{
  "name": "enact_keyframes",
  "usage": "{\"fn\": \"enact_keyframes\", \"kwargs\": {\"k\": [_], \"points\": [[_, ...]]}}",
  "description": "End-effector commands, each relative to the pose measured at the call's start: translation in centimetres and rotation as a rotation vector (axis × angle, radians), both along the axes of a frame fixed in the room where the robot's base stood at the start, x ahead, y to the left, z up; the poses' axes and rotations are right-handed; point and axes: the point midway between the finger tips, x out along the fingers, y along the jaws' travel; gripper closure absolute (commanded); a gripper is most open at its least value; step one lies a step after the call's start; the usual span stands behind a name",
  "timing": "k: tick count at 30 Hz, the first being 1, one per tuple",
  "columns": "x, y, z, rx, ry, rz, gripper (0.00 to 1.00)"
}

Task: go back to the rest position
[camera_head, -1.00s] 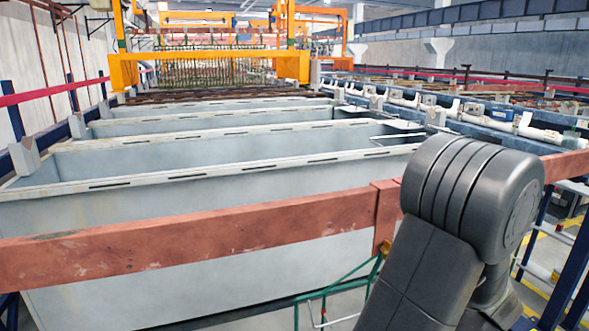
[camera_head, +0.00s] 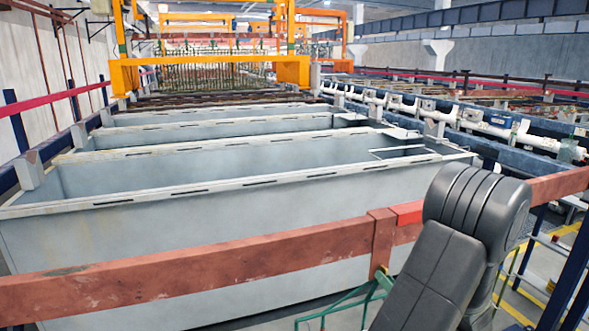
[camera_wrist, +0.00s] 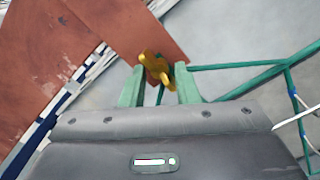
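My gripper (camera_wrist: 160,76) shows in the wrist view with its two green fingers apart and a gap between them. A yellow hook (camera_wrist: 155,67) shows just past the fingertips, in line with the gap; I see no finger closed on it. A green rack frame (camera_wrist: 238,67) runs off to the right of the fingers. In the head view, the green rack (camera_head: 335,308) is below the reddish-brown bar, with a small yellow part (camera_head: 381,272) near the bar's bracket. My arm's dark links cover the lower right, and my gripper is hidden there.
A long reddish-brown bar (camera_head: 190,269) crosses in front of me, with a bright red piece (camera_head: 407,213) on it. Grey tanks (camera_head: 150,222) stand behind it. An orange gantry (camera_head: 290,70) is farther back. Blue posts (camera_head: 570,280) stand at the right.

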Motion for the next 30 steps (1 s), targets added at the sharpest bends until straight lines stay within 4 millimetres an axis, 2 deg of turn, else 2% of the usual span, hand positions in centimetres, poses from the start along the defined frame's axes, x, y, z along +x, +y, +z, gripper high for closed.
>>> {"fn": "enact_keyframes", "kwargs": {"k": [1,12,30], "points": [[0.0,-0.02,0.48,0.038,0.013,-0.001,0.72],[0.01,-0.02,0.17,0.247,0.083,-0.001,0.72],[-0.07,0.29,0.1,0.254,0.095,0.003,0.72]]}}
